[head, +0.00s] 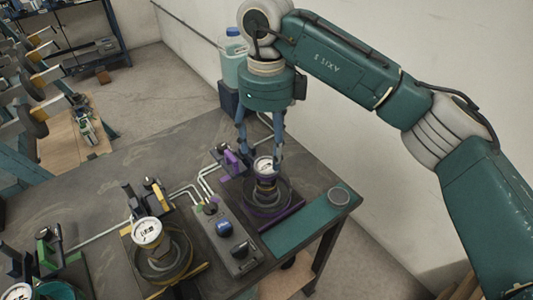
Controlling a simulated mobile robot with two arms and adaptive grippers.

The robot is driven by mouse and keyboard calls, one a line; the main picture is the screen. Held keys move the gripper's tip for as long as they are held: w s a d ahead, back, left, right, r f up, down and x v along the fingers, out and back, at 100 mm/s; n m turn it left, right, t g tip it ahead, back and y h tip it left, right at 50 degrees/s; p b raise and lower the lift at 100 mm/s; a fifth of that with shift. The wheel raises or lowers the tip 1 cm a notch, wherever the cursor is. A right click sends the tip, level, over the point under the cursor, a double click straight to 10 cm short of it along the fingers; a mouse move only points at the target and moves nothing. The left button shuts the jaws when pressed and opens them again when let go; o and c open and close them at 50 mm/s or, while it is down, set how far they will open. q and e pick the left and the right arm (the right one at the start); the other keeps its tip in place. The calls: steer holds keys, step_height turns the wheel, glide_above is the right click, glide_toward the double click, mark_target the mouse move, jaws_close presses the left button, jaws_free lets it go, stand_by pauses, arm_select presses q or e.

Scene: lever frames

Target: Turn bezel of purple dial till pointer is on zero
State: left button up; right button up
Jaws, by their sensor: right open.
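The purple dial (264,167) has a small white face on a dark round stand with purple trim, near the right end of the table. Its pointer and zero mark are too small to read. My right gripper (261,162) reaches down from above with its fingers spread, one on each side of the dial's top. I cannot tell whether either finger touches the bezel. My left gripper is not in view.
A second dial (147,232) with yellow trim stands at the front, and another (18,292) is cut off at the lower left.

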mark_target(266, 165)
steer(key=shift+f+p, duration=0.45)
steer(key=shift+f, duration=1.75)
steer(key=shift+c, duration=0.5)
steer(key=c, duration=1.1)
steer(key=shift+o, duration=0.2)
steer(key=shift+f+b, duration=0.15)
steer(key=shift+b, duration=0.7)
steer(key=shift+n, duration=0.3)
steer(key=shift+r, duration=0.2)
